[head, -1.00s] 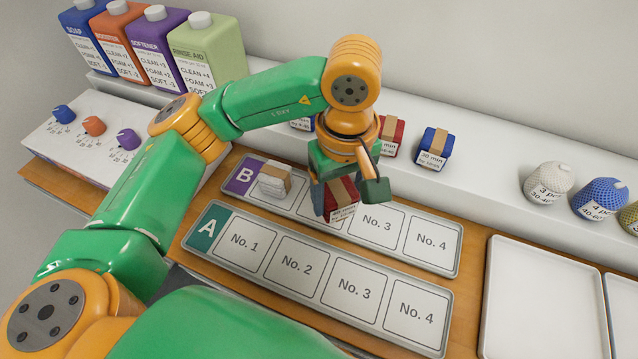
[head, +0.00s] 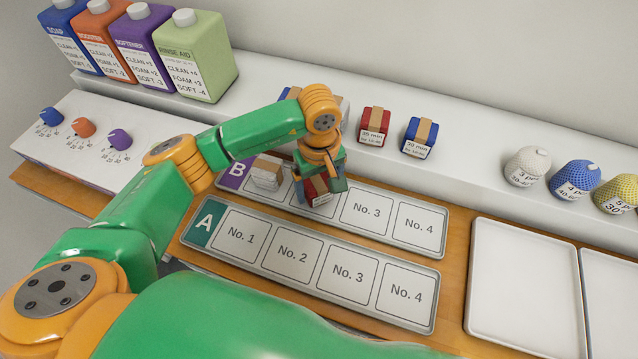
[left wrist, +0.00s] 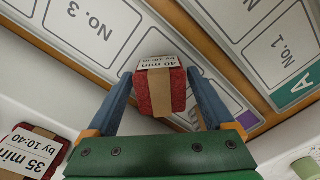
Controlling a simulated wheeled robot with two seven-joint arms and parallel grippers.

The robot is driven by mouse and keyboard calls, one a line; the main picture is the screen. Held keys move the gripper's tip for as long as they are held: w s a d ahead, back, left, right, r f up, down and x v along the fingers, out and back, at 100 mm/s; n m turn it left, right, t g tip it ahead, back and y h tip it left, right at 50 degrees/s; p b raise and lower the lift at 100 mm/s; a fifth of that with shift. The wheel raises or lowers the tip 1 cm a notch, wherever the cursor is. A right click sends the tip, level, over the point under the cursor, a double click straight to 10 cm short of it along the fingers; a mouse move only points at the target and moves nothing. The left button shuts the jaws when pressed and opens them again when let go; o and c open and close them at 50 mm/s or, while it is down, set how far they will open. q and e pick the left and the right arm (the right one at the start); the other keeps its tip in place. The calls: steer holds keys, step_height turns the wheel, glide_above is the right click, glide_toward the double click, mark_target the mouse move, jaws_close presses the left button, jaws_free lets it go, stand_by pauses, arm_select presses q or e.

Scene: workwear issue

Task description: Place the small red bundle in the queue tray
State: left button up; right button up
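A small red bundle with a tan band (head: 318,192) is between the fingers of my left gripper (head: 322,180), at slot No. 2 of the tray marked B (head: 432,247). A white bundle (head: 266,172) sits in slot No. 1 of tray B. The tray marked A (head: 262,265) is empty in front. My right gripper is not in view.
Another red bundle (head: 373,126) and a blue bundle (head: 419,137) stand on the white ledge behind. Several knitted balls (head: 527,166) are further right. A blank white tray (head: 524,285) lies right of the lettered trays. Bottles and a knob panel are at left.

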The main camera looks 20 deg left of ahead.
mark_target(320, 183)
arm_select(q)
steer(key=shift+o, duration=0.4)
steer(key=shift+r, duration=0.35)
step_height(320, 183, up, 5)
steer(key=shift+w+r+b, duration=0.1)
steer(key=shift+r+b, duration=0.1)
steer(key=shift+b, duration=0.65)
step_height(320, 183, up, 6)
steer(key=shift+r, duration=0.2)
